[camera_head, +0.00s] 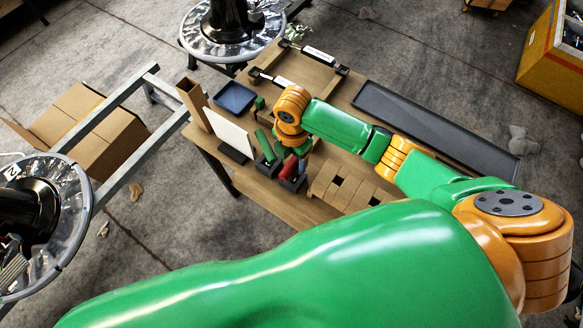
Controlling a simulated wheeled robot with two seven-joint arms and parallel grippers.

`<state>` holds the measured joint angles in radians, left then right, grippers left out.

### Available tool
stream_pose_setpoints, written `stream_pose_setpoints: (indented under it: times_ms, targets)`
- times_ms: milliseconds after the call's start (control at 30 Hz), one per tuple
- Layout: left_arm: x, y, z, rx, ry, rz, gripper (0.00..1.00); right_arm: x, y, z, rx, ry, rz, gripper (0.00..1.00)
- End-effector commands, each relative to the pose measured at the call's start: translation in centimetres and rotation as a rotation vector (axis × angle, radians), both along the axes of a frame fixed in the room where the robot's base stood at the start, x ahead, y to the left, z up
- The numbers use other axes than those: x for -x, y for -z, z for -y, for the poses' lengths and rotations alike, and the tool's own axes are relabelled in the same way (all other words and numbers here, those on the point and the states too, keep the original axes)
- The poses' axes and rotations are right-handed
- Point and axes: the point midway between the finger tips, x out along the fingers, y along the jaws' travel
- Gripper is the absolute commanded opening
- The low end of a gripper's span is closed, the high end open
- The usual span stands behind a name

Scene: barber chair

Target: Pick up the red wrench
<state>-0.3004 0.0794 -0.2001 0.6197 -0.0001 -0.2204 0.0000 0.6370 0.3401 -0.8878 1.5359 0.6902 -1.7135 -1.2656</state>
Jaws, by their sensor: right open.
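A red thing (289,168), which looks like the handle of the red wrench, stands in a small black holder (293,183) on the wooden workbench (240,180). Only part of it shows, and its head cannot be made out. My right arm reaches in from the right, and its orange wrist hangs over the bench. My right gripper (294,150) points down just above the red thing, open. It is small and partly covered by the wrist, so I cannot tell whether it touches the red thing. My left gripper is not in view.
A green-handled tool (265,146) stands in another holder just left of the red thing. A white panel (231,131), a blue tray (235,97) and a slotted wooden block (340,188) are near. A long dark tray (435,125) lies at the right. A cardboard box (95,140) sits left.

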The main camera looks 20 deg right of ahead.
Motion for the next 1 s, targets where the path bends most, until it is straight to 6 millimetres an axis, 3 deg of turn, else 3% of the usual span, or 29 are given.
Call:
stream_pose_setpoints:
  times_ms: [300,533,700,800,1000]
  targets:
    - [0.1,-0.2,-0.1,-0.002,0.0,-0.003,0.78,0.5,5.4,0.1,0.0,0.001,-0.001,0.67]
    - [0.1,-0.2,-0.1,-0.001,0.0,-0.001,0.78,0.5,5.6,0.1,0.0,0.001,0.001,0.67]
    - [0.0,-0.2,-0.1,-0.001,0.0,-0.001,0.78,0.5,5.6,0.1,0.0,0.001,0.001,0.21]
    - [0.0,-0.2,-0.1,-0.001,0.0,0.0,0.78,0.5,5.6,0.1,0.0,0.001,0.001,0.0]
    - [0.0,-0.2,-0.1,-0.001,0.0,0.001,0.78,0.5,5.6,0.1,0.0,0.001,0.002,0.0]
